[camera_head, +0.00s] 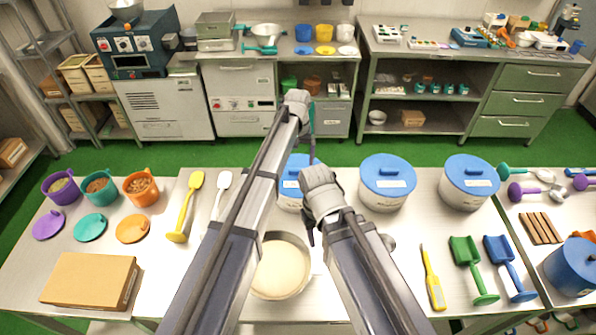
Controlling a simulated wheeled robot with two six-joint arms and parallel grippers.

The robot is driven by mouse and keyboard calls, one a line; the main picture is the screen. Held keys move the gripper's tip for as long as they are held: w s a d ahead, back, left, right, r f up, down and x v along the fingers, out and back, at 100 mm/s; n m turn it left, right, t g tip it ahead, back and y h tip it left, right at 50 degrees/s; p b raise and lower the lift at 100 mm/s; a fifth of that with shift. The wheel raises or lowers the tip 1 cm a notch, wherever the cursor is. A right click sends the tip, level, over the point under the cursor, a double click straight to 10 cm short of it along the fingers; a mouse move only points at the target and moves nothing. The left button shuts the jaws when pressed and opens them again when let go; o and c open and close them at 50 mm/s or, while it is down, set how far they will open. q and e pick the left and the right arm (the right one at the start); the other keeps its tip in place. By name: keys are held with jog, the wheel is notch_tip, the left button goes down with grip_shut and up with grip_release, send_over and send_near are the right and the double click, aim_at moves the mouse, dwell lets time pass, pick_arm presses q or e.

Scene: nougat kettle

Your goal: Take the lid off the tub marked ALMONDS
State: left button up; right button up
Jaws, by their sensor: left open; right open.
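Three white tubs with blue lids stand in a row at the back of the table: a left tub (290,188), a middle tub (387,181) and a right tub (469,181). All three lids appear to be on. Their labels are too small to read, so I cannot tell which says ALMONDS. My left gripper (306,125) is open, above and beyond the left tub. My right gripper (312,228) is open, in front of the left tub. My arms hide much of the left tub.
A round pan (281,266) with pale contents lies below my arms. Yellow (188,206) and white scoops lie left, with several colored cups and a cardboard box (91,281). Yellow, green (472,268) and blue (508,267) tools lie right. The table between box and pan looks clear.

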aim_at(298, 169)
pick_arm(q)
jog(key=w, duration=0.3)
jog(key=shift+w+d+r, duration=0.1)
jog(key=shift+r, duration=0.15)
jog(key=shift+f+b, duration=1.25)
jog(key=shift+f, duration=0.1)
pick_arm(e)
jog(key=shift+f, duration=1.1)
pick_arm(q)
jog(key=shift+f, duration=0.1)
pick_arm(e)
jog(key=shift+f, duration=0.1)
pick_arm(q)
jog(key=f+b, duration=0.5)
jog(key=shift+s, duration=0.25)
pick_arm(e)
notch_tip(298, 169, down, 5)
jog(key=shift+f, duration=0.1)
pick_arm(q)
jog(key=c, duration=1.1)
jog(key=shift+r, duration=0.1)
pick_arm(e)
jog(key=shift+r, duration=0.2)
